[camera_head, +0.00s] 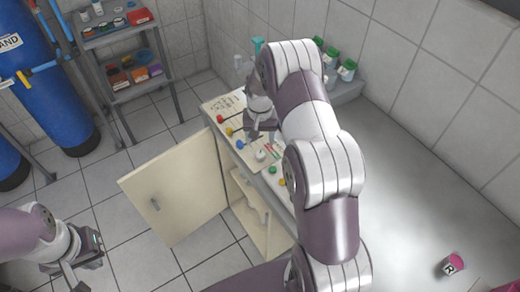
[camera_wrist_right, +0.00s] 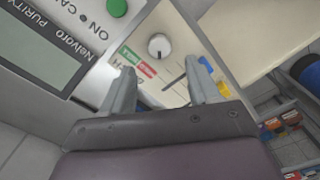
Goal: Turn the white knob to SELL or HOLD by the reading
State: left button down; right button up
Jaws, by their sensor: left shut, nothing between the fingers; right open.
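The white knob (camera_head: 261,155) stands on the panel top of the open cabinet. In the right wrist view the white knob (camera_wrist_right: 158,45) sits just beyond my right gripper (camera_wrist_right: 157,82), whose fingers are open, with nothing between them. A green label (camera_wrist_right: 129,52) and a red label (camera_wrist_right: 147,69) lie beside the knob; their words are too small to read surely. The purity meter's display (camera_wrist_right: 28,62) is partly in view, and no reading shows on it. In the head view my right gripper (camera_head: 262,130) is above the panel. My left gripper (camera_head: 82,268) is shut, low at left.
The cabinet door (camera_head: 178,190) hangs open to the left. Red (camera_head: 220,118), blue (camera_head: 239,144) and green (camera_head: 273,170) knobs line the panel edge. Blue tanks (camera_head: 45,90) and a shelf rack (camera_head: 128,60) stand at the back left. A pink-capped jar (camera_head: 453,264) is on the grey counter.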

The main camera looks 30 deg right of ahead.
aim_at(260, 153)
notch_tip(260, 153, up, 7)
jog(key=shift+f+b, duration=0.15)
jog(key=shift+b, duration=0.3)
